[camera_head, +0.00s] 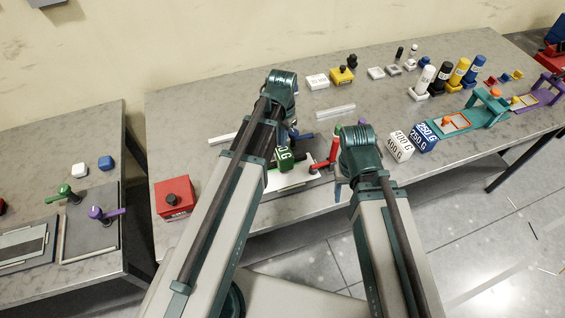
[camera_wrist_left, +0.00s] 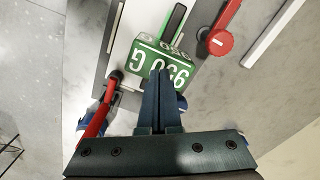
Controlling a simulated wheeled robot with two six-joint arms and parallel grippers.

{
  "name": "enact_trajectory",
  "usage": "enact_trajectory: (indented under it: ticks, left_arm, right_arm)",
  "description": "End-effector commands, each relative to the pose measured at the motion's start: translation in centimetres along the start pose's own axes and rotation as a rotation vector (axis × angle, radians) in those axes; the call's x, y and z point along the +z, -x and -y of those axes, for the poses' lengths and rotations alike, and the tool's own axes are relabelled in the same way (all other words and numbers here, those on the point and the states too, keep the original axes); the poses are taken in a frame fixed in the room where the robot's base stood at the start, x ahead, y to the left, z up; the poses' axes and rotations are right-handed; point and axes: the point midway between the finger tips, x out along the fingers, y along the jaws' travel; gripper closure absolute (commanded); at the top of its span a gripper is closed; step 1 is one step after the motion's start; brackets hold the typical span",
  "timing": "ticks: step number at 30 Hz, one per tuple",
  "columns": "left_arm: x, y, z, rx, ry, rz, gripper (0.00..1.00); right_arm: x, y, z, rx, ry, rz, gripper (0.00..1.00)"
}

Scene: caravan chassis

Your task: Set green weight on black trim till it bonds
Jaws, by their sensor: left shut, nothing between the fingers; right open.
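The green weight (camera_head: 285,158) is a block with white lettering, standing on a pale panel over the table's front edge. In the left wrist view the green weight (camera_wrist_left: 150,62) shows its lettered face upside down. My left gripper (camera_wrist_left: 157,76) is shut and empty, its fingertips in front of that face; I cannot tell whether they touch it. In the head view my left gripper (camera_head: 290,134) is mostly behind its own arm. A dark strip with a green edge (camera_wrist_left: 173,22) runs beyond the weight; I cannot tell if it is the black trim.
Red clamp handles (camera_wrist_left: 222,42) stand close on both sides of the weight. White and blue weights (camera_head: 425,138) are to the right. Bottles (camera_head: 442,77) and small blocks line the back.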

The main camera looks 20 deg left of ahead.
Motion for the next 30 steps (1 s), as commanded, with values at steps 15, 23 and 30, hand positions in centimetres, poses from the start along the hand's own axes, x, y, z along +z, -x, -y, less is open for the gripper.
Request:
enact_trajectory:
  ticks: [15,23,30]
  left_arm:
    - [0.0,-1.6,0.0,0.0,0.0,0.0,1.0]
    - [0.0,-1.5,0.0,0.0,0.0,0.0,1.0]
    - [0.0,-1.6,0.0,0.0,0.0,0.0,1.0]
  right_arm:
    - [-0.1,-1.6,0.1,0.0,-0.001,0.0,0.42]
    - [-0.1,-1.4,0.1,0.0,-0.001,0.0,0.42]
    - [-0.1,-1.6,0.1,0.0,-0.001,0.0,0.42]
